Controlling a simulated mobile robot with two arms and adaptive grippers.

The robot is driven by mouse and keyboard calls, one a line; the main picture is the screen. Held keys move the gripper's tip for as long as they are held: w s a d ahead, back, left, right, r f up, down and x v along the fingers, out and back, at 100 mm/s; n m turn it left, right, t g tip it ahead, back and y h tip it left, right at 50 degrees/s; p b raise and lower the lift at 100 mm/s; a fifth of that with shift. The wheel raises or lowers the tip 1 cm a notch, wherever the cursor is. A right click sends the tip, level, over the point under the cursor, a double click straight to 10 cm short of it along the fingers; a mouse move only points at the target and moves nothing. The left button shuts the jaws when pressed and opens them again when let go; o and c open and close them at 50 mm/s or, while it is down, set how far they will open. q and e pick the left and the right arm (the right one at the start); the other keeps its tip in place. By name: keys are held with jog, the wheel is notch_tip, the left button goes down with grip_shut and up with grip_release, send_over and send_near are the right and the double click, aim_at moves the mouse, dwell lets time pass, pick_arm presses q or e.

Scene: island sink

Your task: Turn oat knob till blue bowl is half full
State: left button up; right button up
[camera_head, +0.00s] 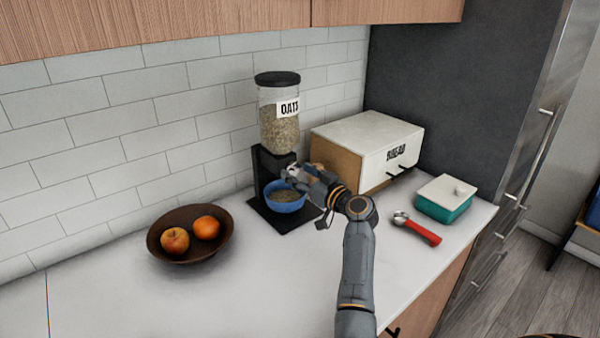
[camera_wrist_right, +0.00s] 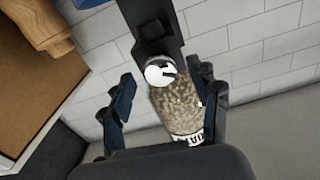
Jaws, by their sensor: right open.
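The oat dispenser (camera_head: 279,128) stands against the tiled wall, its clear jar holding oats under a black lid. The blue bowl (camera_head: 289,207) sits on its black base below the spout, with oats visible inside; my gripper partly covers the view, so the exact level is hard to judge. The bowl's edge also shows in the right wrist view (camera_wrist_right: 88,3). My right gripper (camera_head: 297,174) is open at the front of the dispenser. In the right wrist view, the pale round oat knob (camera_wrist_right: 159,71) lies between the spread fingers (camera_wrist_right: 160,76). My left gripper is out of view.
A bread box (camera_head: 392,150) stands right of the dispenser, with a wooden object (camera_wrist_right: 35,22) beside it. A red-handled scoop (camera_head: 420,231) and teal container (camera_head: 443,205) lie further right. A brown fruit bowl (camera_head: 195,256) stands left. The front counter is clear.

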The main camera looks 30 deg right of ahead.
jog(key=c, duration=1.2)
jog(key=shift+o, duration=0.2)
jog(key=shift+f+m+b, duration=0.15)
jog(key=shift+m+b, duration=0.65)
jog(key=shift+m, duration=1.4)
jog(key=m, duration=0.1)
jog(key=m+p, duration=0.1)
jog(key=shift+r+m, duration=0.2)
jog(key=shift+m, duration=0.1)
pick_arm(q)
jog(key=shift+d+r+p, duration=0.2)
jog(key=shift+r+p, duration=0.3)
jog(key=shift+p, duration=0.35)
pick_arm(e)
jog(key=shift+m, duration=2.3)
